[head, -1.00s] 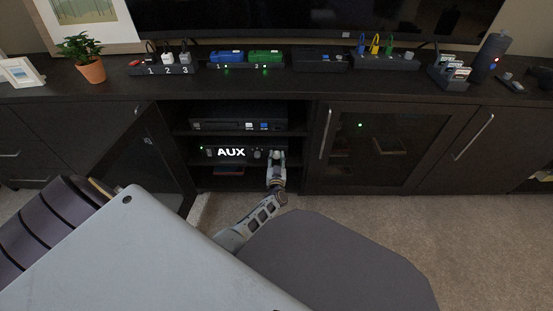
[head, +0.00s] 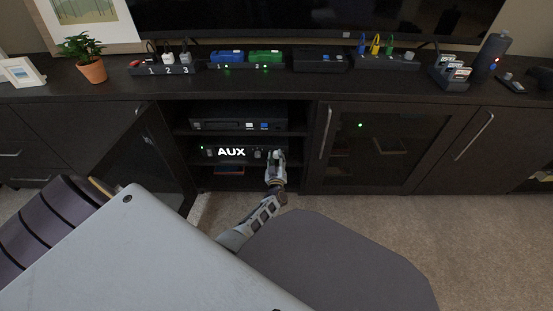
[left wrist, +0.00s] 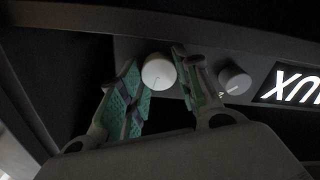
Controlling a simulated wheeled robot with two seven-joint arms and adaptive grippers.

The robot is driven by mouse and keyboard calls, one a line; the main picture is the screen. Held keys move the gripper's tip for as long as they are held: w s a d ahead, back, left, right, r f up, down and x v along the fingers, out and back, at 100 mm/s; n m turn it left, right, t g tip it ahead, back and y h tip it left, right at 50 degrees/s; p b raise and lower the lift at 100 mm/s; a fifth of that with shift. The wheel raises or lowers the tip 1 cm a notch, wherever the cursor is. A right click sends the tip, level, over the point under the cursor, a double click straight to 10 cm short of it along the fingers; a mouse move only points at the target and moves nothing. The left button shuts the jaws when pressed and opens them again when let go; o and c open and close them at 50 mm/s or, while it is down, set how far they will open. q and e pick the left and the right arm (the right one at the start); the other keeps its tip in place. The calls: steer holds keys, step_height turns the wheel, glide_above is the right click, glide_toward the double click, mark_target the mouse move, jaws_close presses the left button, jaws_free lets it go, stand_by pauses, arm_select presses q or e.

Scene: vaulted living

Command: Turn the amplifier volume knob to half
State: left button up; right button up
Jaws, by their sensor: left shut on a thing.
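The amplifier (head: 208,154) is a dark unit on the middle shelf of the open cabinet bay, with a lit AUX display (head: 231,152). My left gripper (head: 277,154) is at the right end of its front panel. In the left wrist view, which is turned over, the gripper's green-padded fingers (left wrist: 160,80) are shut on the round pale volume knob (left wrist: 157,72), one on each side. A dark pointer line shows on its face. A smaller second knob (left wrist: 234,80) sits between it and the display, outside the fingers. My right gripper is not in view.
Another dark unit (head: 215,124) is on the shelf above. The open cabinet door (head: 150,150) stands to the left of the bay, and a closed glass door (head: 375,150) is at its right. Several small devices and a potted plant (head: 90,67) stand on the cabinet top.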

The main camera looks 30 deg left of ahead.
arm_select(q)
steer(key=shift+n, duration=0.9)
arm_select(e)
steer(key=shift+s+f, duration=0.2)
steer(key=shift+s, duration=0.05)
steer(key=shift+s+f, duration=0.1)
arm_select(q)
steer(key=o, duration=1)
steer(key=shift+s, duration=0.1)
steer(key=shift+o, duration=0.2)
steer(key=shift+f, duration=0.1)
steer(key=shift+m, duration=0.5)
steer(key=shift+m, duration=3.3)
